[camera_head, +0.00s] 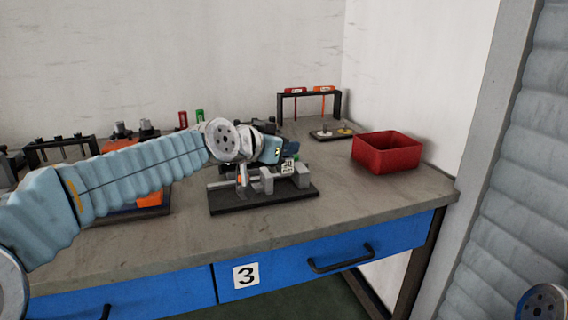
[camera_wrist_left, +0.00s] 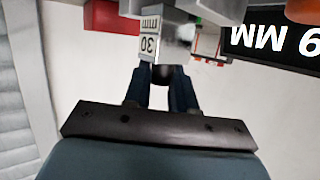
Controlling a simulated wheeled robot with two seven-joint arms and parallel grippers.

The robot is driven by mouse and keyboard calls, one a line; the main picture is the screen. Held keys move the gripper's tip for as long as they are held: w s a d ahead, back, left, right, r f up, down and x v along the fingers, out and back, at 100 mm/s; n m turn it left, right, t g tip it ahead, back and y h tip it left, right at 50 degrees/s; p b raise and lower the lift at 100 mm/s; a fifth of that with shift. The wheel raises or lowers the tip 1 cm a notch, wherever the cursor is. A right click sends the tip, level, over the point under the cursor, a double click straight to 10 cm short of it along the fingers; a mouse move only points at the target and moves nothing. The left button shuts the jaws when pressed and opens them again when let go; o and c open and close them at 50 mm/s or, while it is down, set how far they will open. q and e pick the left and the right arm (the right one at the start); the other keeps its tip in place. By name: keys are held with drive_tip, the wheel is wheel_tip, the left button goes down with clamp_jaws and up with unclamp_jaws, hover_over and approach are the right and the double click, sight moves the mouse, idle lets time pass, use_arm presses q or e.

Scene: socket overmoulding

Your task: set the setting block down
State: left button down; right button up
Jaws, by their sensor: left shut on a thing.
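My left gripper (camera_head: 284,158) is shut on a pale grey setting block (camera_wrist_left: 176,42) with a white label marked 30. In the left wrist view, the dark fingers of the gripper (camera_wrist_left: 165,82) close on the block's near end. In the head view the setting block (camera_head: 288,167) is over the fixture with a black baseplate (camera_head: 262,200) and grey metal blocks. I cannot tell whether it touches the fixture. The gripper hides part of the fixture. My right gripper is not in view.
A red bin (camera_head: 386,152) stands at the right of the bench (camera_head: 345,205). A black rack (camera_head: 309,98) with red and orange tags is behind. An orange part (camera_head: 150,199) is at left. A black sign with white lettering (camera_wrist_left: 275,38) shows in the wrist view. The front right bench top is clear.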

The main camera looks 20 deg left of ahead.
use_arm(q)
drive_tip(key=shift+w+f+b, duration=0.1)
drive_tip(key=shift+f+b, duration=0.25)
drive_tip(key=shift+f, duration=1.3)
drive_tip(key=shift+f, duration=0.15)
drive_tip(key=c, duration=0.9)
unclamp_jaws()
drive_tip(key=shift+r, duration=0.25)
drive_tip(key=v, duration=1.2)
drive_tip(key=shift+a+f, duration=0.1)
drive_tip(key=shift+f, duration=0.05)
